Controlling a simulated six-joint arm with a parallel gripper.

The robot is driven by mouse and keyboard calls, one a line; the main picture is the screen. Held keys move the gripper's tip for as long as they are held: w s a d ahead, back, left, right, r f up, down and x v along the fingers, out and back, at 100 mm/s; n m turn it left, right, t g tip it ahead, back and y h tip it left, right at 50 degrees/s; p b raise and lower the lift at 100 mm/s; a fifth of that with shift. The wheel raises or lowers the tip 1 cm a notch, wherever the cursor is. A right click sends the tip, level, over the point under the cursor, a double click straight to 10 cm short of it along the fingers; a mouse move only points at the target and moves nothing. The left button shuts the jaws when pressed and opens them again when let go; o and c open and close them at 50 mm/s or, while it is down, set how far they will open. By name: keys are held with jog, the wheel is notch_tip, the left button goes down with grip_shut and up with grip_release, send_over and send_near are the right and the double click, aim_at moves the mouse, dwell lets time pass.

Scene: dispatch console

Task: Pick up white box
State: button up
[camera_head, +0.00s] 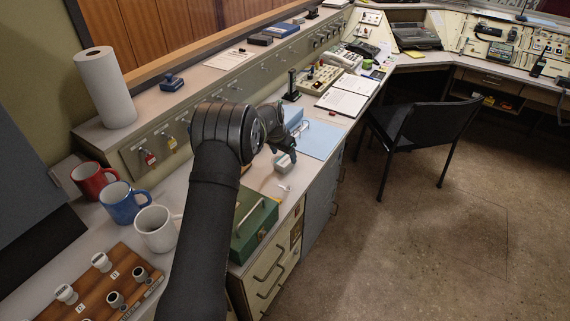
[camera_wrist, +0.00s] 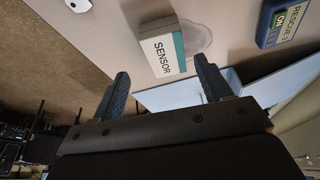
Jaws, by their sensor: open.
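The white box (camera_wrist: 160,46), marked "SENSOR" with a teal band along one edge, lies on the desk in the wrist view. It shows beyond my gripper's fingertips, roughly between their lines. My gripper (camera_wrist: 162,84) is open, with nothing between its fingers. In the head view my gripper (camera_head: 284,150) points down over the desk, close above the white box (camera_head: 285,162), which is partly hidden by it. Whether the fingers touch the box I cannot tell from the head view; in the wrist view they look apart.
A green cash box (camera_head: 256,222) stands nearer than the white box, and a blue folder (camera_head: 318,139) lies beyond it. Red, blue and white mugs (camera_head: 157,230) stand at the left. The desk's edge drops to the floor at right.

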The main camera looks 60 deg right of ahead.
aim_at(284, 160)
jog(key=shift+w+x, duration=0.2)
jog(key=shift+x, duration=1.1)
jog(key=shift+w+x, duration=0.2)
jog(key=shift+x, duration=1.15)
jog(key=shift+c, duration=0.2)
jog(key=c, duration=1)
